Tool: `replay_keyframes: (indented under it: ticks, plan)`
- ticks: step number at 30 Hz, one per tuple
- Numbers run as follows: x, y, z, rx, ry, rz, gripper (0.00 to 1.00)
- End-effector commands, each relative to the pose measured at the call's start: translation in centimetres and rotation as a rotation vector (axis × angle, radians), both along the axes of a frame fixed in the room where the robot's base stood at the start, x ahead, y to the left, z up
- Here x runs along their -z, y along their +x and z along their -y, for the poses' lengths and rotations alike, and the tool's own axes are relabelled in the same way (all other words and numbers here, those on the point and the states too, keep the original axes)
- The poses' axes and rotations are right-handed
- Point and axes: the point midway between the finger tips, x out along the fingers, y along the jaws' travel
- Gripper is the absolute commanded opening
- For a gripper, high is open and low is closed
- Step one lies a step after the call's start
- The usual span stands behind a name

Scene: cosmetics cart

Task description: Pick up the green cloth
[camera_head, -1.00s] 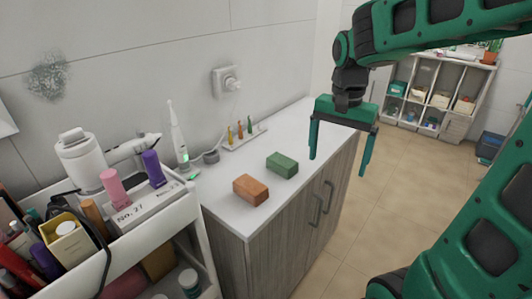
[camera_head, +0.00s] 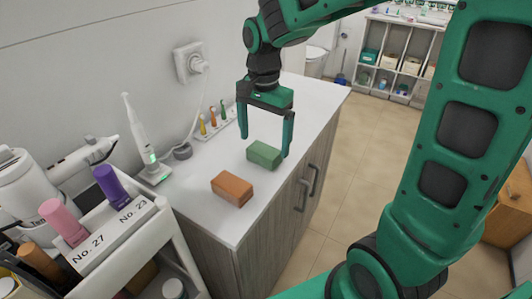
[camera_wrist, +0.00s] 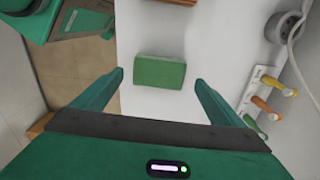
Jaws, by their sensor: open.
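The green cloth (camera_head: 264,154) is a small folded block lying on the white cabinet top. In the wrist view the green cloth (camera_wrist: 160,72) lies ahead of the fingertips, about centred between them. My gripper (camera_head: 265,147) is open and empty, its fingers pointing down close to the cloth in the head view. The wrist view also shows my gripper (camera_wrist: 158,78) with its two fingers wide apart, wider than the cloth. I cannot tell the exact height of the fingertips above the counter.
An orange-brown block (camera_head: 232,188) lies just in front of the cloth. A white rack with small coloured items (camera_head: 213,122) and an electric toothbrush (camera_head: 143,140) stand along the wall. A cart with bottles is at left. The counter (camera_head: 315,95) behind the gripper is clear.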

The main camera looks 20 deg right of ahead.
Motion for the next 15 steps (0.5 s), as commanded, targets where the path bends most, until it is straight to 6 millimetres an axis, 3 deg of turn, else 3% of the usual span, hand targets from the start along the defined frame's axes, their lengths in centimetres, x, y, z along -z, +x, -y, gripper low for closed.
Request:
replay_keyframes:
  ticks: [8,15]
  plan:
    - [3.8,0.1,0.2,-0.001,-0.001,-0.004,0.92]
    - [4.4,0.1,0.2,0.000,-0.001,-0.001,0.92]
